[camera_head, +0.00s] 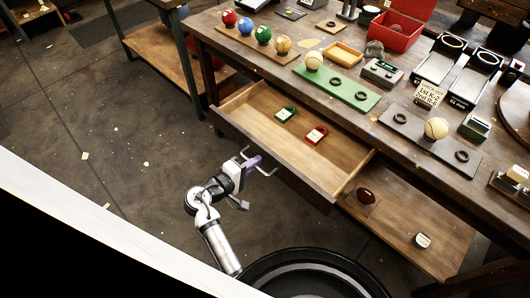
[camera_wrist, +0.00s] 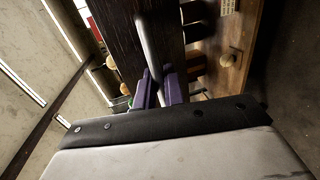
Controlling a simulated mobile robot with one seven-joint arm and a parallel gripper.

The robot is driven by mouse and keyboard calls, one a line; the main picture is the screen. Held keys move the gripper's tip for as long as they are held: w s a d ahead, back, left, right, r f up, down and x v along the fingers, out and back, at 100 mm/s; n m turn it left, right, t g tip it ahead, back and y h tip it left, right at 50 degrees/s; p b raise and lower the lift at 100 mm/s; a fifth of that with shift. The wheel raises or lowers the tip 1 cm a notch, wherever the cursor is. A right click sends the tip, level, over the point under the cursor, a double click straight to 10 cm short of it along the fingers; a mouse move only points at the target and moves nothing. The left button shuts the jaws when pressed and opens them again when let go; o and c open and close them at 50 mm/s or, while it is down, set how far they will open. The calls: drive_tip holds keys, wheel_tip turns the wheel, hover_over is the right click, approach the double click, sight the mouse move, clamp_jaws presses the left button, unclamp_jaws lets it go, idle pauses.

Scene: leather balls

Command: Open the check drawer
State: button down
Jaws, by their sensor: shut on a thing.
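The check drawer (camera_head: 235,115) is pulled well out from under the workbench in the head view. Its pale wooden inside shows a green tag-like piece (camera_head: 286,114) and a red one (camera_head: 316,135) lying on the bottom. A grey bar handle (camera_head: 267,173) is on its front. My gripper (camera_head: 253,163), with purple fingers, is shut on this handle. In the wrist view the handle (camera_wrist: 149,40) runs down between the purple fingers of my gripper (camera_wrist: 159,90). The dark drawer front (camera_wrist: 120,40) is close behind.
The workbench (camera_head: 210,31) carries coloured balls (camera_head: 245,25), a green board (camera_head: 345,92), a grey board (camera_head: 405,127) and a red box (camera_head: 392,32). The floor (camera_head: 90,130) at the left is mostly clear.

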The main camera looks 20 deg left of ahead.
drive_tip(key=shift+f+v, duration=0.2)
drive_tip(key=shift+v, duration=0.65)
drive_tip(key=shift+f+v, duration=0.15)
drive_tip(key=shift+v, duration=0.7)
drive_tip(key=shift+f+v, duration=0.2)
drive_tip(key=shift+v, duration=0.65)
drive_tip(key=shift+s+a, duration=0.1)
drive_tip(key=c, duration=1.6)
unclamp_jaws()
drive_tip(key=shift+c, duration=0.2)
drive_tip(key=shift+s, duration=0.1)
drive_tip(key=b+v, duration=0.2)
drive_tip(key=v, duration=1.1)
drive_tip(key=shift+s, duration=0.3)
drive_tip(key=shift+a+r, duration=0.1)
